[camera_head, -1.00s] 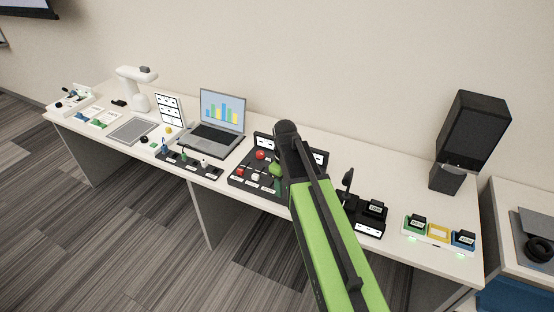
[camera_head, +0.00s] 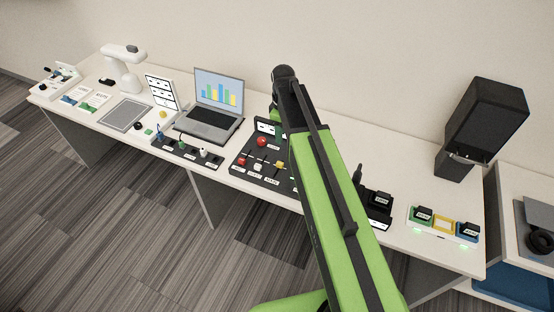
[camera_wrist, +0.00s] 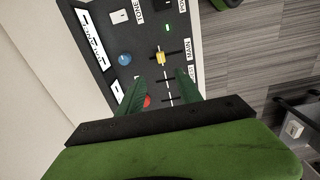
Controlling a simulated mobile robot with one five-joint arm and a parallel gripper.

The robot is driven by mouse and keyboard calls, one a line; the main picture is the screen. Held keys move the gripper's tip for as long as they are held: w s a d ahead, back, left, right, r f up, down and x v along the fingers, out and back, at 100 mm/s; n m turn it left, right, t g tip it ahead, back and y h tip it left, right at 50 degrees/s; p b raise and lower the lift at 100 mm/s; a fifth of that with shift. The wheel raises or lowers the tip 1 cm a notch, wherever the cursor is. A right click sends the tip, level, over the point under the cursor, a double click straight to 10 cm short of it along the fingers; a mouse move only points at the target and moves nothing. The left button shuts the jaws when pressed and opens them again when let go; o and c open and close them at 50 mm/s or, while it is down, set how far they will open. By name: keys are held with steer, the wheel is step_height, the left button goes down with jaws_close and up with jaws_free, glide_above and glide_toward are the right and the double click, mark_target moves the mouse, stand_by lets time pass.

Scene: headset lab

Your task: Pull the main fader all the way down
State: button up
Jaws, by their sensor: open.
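A black mixer panel (camera_head: 243,176) lies on the desk, partly hidden behind my arm in the head view. Its yellow fader knob (camera_head: 279,165) stands right of a white and a red one. In the wrist view the yellow knob (camera_wrist: 160,58) sits on a light slot line beside a white label that seems to read MAIN (camera_wrist: 188,50). My gripper (camera_wrist: 160,77) is open and empty. Its two green fingers point at the panel, one on each side of the slot line, with the yellow knob just past their tips. Whether they touch the panel I cannot tell.
A blue knob (camera_wrist: 124,59) and a red knob (camera_wrist: 147,101), partly covered by a finger, are close by. A laptop (camera_head: 215,110) stands left of the panel. Black blocks, a button tray (camera_head: 443,228) and a speaker (camera_head: 485,125) are at right.

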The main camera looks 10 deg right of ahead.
mark_target(280, 163)
steer(key=f+b, duration=0.5)
steer(key=f, duration=0.1)
steer(key=f+b, duration=0.5)
steer(key=b, duration=0.1)
steer(key=f+b, duration=0.6)
steer(key=shift+w+a+f, duration=0.2)
steer(key=shift+a+f, duration=0.1)
steer(key=shift+r, duration=0.15)
jaws_close()
